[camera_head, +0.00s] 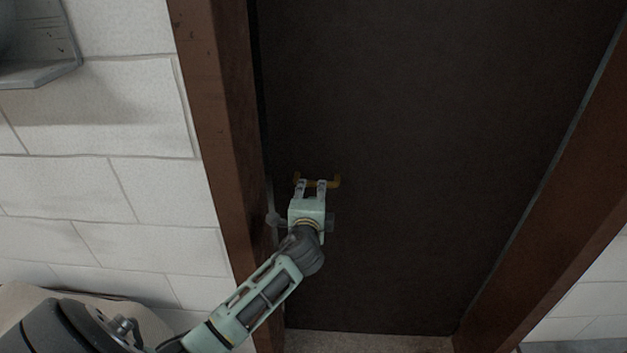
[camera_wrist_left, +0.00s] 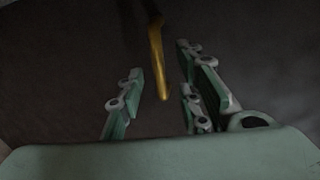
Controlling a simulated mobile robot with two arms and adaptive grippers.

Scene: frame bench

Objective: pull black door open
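The black door (camera_head: 420,150) fills the middle of the head view and appears closed in its frame. A small yellow handle (camera_head: 333,182) is on its left part; it also shows in the left wrist view (camera_wrist_left: 156,50). My left gripper (camera_head: 311,185) is at the handle, in front of the door. In the left wrist view my left gripper (camera_wrist_left: 163,95) is open, and the handle's end lies between the two fingers with gaps on both sides. The fingertips partly cover the handle in the head view. My right gripper is not in view.
A reddish-brown door frame (camera_head: 222,130) stands close on the left, beside my left wrist, and another post (camera_head: 560,210) is on the right. White block wall (camera_head: 120,110) lies beyond the left post. A grey ledge (camera_head: 50,65) juts out at top left.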

